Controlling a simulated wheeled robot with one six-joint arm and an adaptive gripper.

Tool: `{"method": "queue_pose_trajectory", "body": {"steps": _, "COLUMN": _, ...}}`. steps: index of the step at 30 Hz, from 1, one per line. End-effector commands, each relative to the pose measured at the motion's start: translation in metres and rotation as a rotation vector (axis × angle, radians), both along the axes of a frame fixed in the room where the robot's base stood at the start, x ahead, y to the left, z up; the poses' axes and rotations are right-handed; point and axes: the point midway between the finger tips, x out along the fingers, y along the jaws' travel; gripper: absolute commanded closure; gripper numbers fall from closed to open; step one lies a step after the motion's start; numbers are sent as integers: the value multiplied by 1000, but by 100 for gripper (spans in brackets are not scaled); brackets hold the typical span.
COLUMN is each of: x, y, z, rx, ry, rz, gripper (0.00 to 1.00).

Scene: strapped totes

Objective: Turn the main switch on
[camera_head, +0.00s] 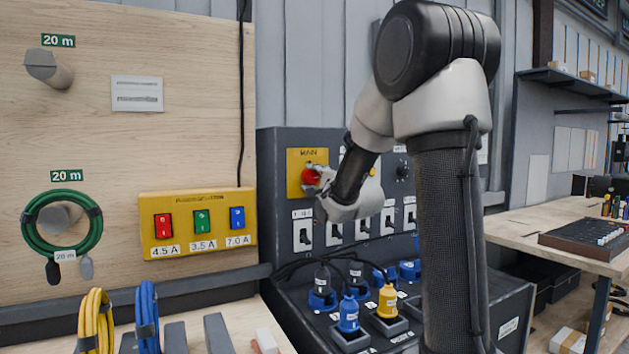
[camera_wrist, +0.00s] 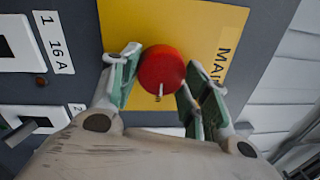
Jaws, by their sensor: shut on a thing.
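The main switch (camera_head: 310,176) is a round red knob on a yellow plate (camera_head: 294,160) marked "MAIN", at the upper left of a dark grey panel. In the wrist view the red knob (camera_wrist: 161,69) sits between my two green-padded fingers, with a small pale mark at its lower edge. My gripper (camera_head: 318,182) reaches the knob from the right and is shut on it. In the wrist view my gripper (camera_wrist: 160,84) has one finger on each side of the knob. The knob's far side is hidden.
Below the plate is a row of white switches (camera_head: 303,234). Blue and yellow plugs (camera_head: 387,300) with black cables stand in sockets beneath. A yellow box (camera_head: 196,222) with red, green and blue switches is at left. A green cable coil (camera_head: 40,222) hangs on the wooden board.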

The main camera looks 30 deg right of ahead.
Motion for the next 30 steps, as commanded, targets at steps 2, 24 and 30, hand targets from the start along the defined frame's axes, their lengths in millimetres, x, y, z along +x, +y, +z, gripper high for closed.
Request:
{"method": "queue_pose_trajectory", "body": {"steps": 2, "x": 0, "y": -1, "z": -3, "rx": 2, "ry": 6, "rz": -1, "gripper": 78}}
{"method": "queue_pose_trajectory", "body": {"steps": 24, "x": -35, "y": 0, "z": -3, "rx": -1, "ry": 1, "rz": -2, "gripper": 32}}
{"method": "queue_pose_trajectory", "body": {"steps": 30, "x": -66, "y": -1, "z": -6, "rx": -1, "ry": 2, "rz": -2, "gripper": 32}}
